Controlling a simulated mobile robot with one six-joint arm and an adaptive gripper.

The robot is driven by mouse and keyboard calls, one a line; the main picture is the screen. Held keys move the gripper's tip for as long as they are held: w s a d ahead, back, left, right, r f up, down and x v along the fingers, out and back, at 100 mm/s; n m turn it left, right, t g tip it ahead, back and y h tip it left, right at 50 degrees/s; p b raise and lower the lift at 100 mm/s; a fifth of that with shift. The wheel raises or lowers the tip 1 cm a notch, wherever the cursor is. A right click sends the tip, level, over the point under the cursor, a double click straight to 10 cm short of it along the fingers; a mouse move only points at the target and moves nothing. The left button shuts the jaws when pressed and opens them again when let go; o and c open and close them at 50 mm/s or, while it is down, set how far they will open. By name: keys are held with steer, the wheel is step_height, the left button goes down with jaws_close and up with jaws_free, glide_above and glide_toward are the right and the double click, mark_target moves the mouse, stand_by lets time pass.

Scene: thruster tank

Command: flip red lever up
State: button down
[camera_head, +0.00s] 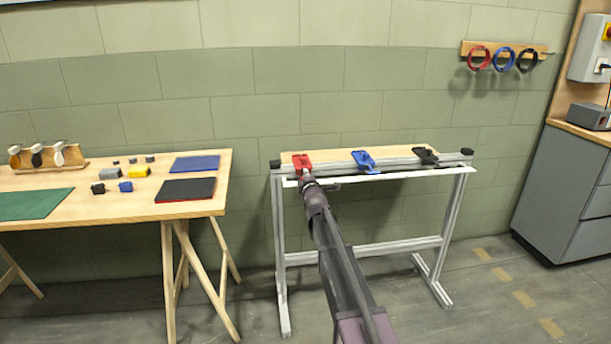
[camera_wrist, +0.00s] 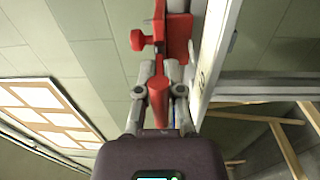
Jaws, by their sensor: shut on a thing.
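The red lever unit (camera_head: 301,161) is mounted at the left end of the metal frame's top rail. My gripper (camera_head: 307,181) is at its front, at the end of my outstretched arm. In the wrist view the red lever (camera_wrist: 158,97) runs down between the two fingers of my gripper (camera_wrist: 160,92), which are shut on its end. A red knob (camera_wrist: 138,40) stands out to the left of the lever's base. In the head view my gripper hides the lever's end.
A blue lever unit (camera_head: 363,161) and a black lever unit (camera_head: 425,155) sit farther right on the same rail (camera_head: 395,162). A wooden table (camera_head: 110,205) with blocks and mats stands to the left. A grey cabinet (camera_head: 570,190) stands at the right.

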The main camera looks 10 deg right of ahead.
mark_target(306, 165)
steer(key=shift+w+r+g+p, duration=0.1)
steer(key=shift+r+g+p, duration=0.45)
steer(key=shift+g+p, duration=1.2)
steer(key=r+p, duration=0.1)
steer(key=p, duration=0.3)
steer(key=shift+g+p, duration=0.25)
steer(key=shift+p, duration=0.05)
steer(key=g+p, duration=0.2)
steer(key=p, duration=0.1)
steer(key=w+r+g+p, duration=0.1)
steer(key=g+p, duration=0.1)
steer(key=p, duration=0.2)
steer(key=g+p, duration=0.2)
steer(key=p, duration=0.1)
steer(key=g+p, duration=0.1)
steer(key=shift+w+r+g+p, duration=0.3)
steer(key=shift+w+r, duration=0.05)
steer(key=shift+w, duration=0.05)
steer(key=shift+w+g+p, duration=0.25)
steer(key=shift+g+p, duration=0.7)
steer(key=shift+g, duration=0.25)
steer(key=c, duration=1)
jaws_free()
steer(key=shift+f, duration=0.1)
steer(key=shift+c, duration=0.2)
